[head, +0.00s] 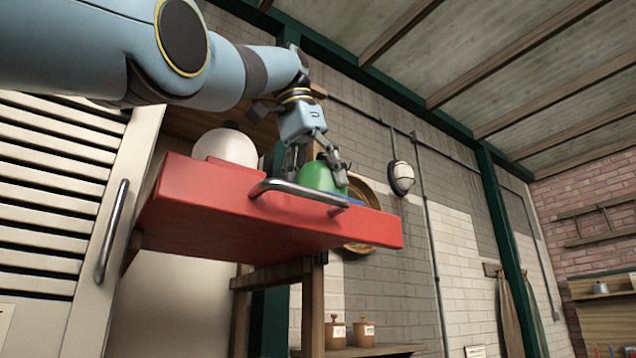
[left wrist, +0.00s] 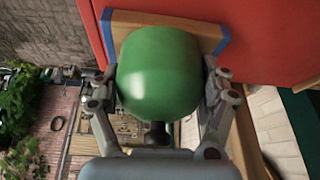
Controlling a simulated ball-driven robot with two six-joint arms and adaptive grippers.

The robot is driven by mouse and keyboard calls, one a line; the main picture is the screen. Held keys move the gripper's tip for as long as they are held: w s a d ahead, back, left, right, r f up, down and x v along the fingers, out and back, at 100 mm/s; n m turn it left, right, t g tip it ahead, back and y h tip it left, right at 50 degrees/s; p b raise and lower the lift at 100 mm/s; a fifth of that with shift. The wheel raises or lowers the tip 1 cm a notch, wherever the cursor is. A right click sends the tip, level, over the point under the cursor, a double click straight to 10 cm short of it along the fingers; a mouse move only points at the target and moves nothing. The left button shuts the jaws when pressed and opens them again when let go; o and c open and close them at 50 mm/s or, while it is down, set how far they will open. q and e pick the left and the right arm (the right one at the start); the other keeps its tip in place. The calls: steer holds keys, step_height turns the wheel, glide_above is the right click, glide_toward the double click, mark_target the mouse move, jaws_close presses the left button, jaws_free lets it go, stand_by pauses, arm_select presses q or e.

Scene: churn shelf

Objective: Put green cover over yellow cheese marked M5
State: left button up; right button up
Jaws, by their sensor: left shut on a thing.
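The green cover (head: 317,178) is a rounded dome on or just above the raised red shelf (head: 200,205). It also shows in the left wrist view (left wrist: 160,75), with a dark knob (left wrist: 157,133) on the side toward the camera. My left gripper (head: 318,165) is shut on it, one finger on each side, as the wrist view (left wrist: 165,88) shows. Behind the cover is a tan board with blue corners (left wrist: 222,32); whether they touch I cannot tell. No yellow cheese or M5 mark shows. My right gripper is not in view.
A white cover (head: 225,147) with a dark knob stands on the shelf's left part. A metal bar handle (head: 290,190) runs along the shelf's front. A louvered door (head: 60,200) stands at left, and a wall lamp (head: 401,178) hangs behind at right.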

arm_select(q)
steer(key=o, duration=1.6)
